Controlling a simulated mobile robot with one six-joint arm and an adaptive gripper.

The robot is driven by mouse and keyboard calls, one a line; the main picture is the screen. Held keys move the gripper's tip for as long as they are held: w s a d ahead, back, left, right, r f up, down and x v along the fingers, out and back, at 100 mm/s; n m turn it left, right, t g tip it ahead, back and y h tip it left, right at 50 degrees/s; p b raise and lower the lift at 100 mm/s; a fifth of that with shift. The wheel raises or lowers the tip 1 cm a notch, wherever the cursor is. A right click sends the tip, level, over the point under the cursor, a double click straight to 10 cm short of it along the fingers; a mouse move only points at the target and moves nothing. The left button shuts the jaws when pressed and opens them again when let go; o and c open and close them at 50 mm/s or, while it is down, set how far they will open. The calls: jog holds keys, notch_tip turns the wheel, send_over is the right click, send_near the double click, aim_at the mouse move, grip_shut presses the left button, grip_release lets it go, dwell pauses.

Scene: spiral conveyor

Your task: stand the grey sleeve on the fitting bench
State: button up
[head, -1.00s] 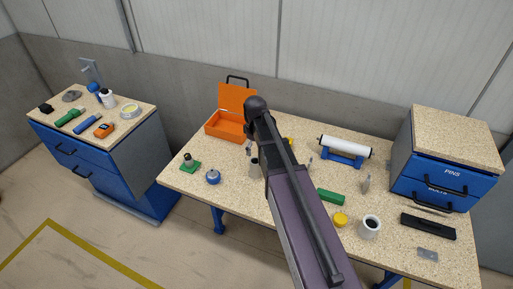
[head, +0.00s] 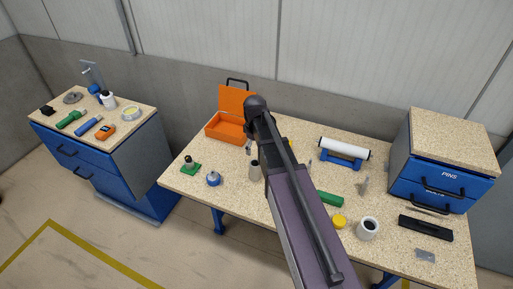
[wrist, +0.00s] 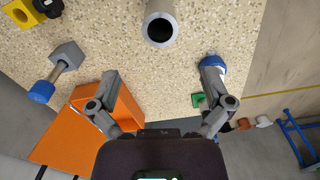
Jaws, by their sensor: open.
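The grey sleeve (head: 255,171) stands upright on the middle wood-topped bench (head: 232,197), just left of my arm. In the wrist view the sleeve (wrist: 160,12) shows its dark round opening, at the top of the picture. My gripper (wrist: 159,80) is open and empty. Its two fingers point toward the sleeve, one to each side of it in the picture, with a gap between. In the head view my arm hides the gripper fingers. Which bench is the fitting bench, I cannot tell from the frames.
An open orange case (head: 225,127) stands behind the sleeve. A blue-and-grey part (head: 213,179) and a green-based part (head: 190,166) stand left of it. A white roller (head: 344,148), white cup (head: 368,229) and drawer unit (head: 430,180) are right. A blue cabinet (head: 150,170) stands left.

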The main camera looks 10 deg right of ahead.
jog(key=s+m, duration=0.8)
jog(key=s, duration=0.8)
jog(key=shift+d+m, duration=0.3)
